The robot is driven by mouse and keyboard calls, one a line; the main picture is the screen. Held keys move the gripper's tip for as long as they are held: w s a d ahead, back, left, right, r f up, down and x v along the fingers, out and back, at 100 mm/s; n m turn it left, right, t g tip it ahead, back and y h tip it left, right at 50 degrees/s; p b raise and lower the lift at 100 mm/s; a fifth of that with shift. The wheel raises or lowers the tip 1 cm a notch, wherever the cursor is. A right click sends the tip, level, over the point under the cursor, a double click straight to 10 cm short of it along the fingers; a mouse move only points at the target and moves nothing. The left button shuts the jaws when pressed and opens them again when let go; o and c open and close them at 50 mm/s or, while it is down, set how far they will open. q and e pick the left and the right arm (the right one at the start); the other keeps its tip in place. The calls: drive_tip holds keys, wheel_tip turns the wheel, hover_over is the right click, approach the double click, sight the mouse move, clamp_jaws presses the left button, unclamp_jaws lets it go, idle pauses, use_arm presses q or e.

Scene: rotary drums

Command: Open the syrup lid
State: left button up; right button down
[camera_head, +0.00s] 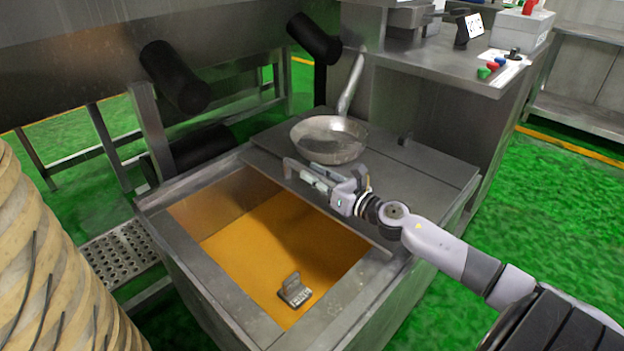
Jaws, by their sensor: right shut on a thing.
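The syrup tank (185,240) is a grey metal box with orange syrup (250,245) showing through a wide opening at its left and front. Its flat metal lid (400,180) lies to the right of the opening, which is uncovered. My right gripper (302,173) is at the lid's left edge, shut on the lid's handle (288,166). The fingers partly hide the handle. My left gripper is not in view.
A small metal piece (294,291) shows in the syrup near the front. A control counter (450,60) stands behind right. A ridged drum (45,270) stands left. Green floor (560,220) is clear at right.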

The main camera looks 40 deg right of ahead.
drive_tip(key=shift+r, duration=0.1)
drive_tip(key=c, duration=1.5)
unclamp_jaws()
drive_tip(key=shift+s, duration=0.45)
drive_tip(key=s, duration=0.3)
drive_tip(key=s+d, duration=0.1)
drive_tip(key=s, duration=0.3)
drive_tip(key=s+d, duration=0.1)
drive_tip(key=s, duration=0.2)
drive_tip(key=shift+s+d, duration=0.15)
drive_tip(key=shift+s, duration=0.25)
